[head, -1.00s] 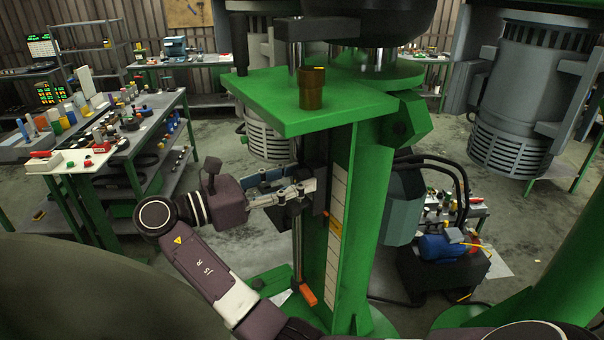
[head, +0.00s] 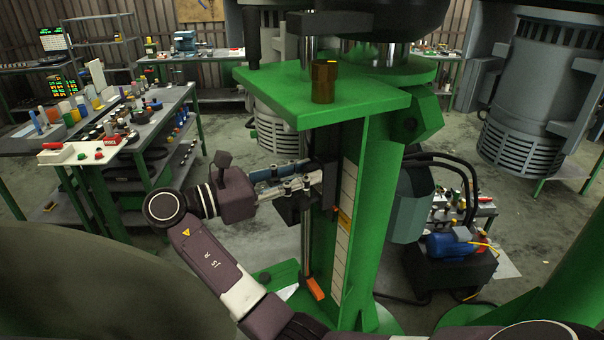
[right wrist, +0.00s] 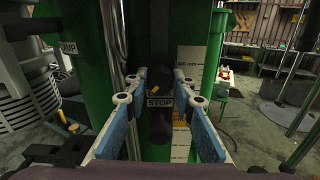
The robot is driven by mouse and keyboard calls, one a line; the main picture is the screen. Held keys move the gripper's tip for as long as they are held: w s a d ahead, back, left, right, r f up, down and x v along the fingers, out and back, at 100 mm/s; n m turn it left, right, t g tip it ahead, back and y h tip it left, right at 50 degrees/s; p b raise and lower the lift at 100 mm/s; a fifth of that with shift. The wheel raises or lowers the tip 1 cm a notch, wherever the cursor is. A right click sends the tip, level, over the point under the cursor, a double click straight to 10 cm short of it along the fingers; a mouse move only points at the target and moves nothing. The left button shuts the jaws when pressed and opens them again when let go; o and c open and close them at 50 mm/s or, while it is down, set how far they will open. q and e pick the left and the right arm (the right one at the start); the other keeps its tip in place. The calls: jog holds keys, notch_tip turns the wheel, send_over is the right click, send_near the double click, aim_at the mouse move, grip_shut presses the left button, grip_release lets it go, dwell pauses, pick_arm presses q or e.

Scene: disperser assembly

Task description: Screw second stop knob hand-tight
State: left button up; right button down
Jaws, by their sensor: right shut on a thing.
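A dark stop knob (right wrist: 157,80) with a small yellow mark sits above a plate lettered STOP (right wrist: 160,102) in the right wrist view. My right gripper (right wrist: 160,88) has its two fingers on either side of the knob and is shut on it. In the head view my right gripper (head: 314,180) reaches in from the left to the dark stop block (head: 296,206) on the vertical rod (head: 306,245), in front of the green column (head: 378,210). The knob itself is hidden there by the fingers. My left gripper is not in view.
A white scale strip (head: 345,235) runs down the column, with an orange piece (head: 315,288) at the rod's foot. A green top plate (head: 285,88) carrying a brown cylinder (head: 323,82) overhangs the gripper. A workbench (head: 150,135) with parts stands left.

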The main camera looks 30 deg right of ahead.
jog(key=m+b, duration=0.1)
jog(key=m, duration=0.3)
jog(key=shift+f+b, duration=0.1)
jog(key=shift+b, duration=0.25)
jog(key=m+b, duration=0.3)
jog(key=m, duration=0.1)
jog(key=shift+f+m, duration=0.1)
jog(key=shift+m, duration=0.2)
jog(key=m+b, duration=0.9)
jog(key=b, duration=0.2)
jog(key=shift+s+m, duration=0.1)
jog(key=shift+m, duration=0.3)
jog(key=shift+m+b, duration=1.3)
jog(key=shift+m, duration=0.2)
jog(key=shift+r, duration=0.2)
jog(key=c, duration=1.6)
grip_release()
jog(key=shift+d+f, duration=0.1)
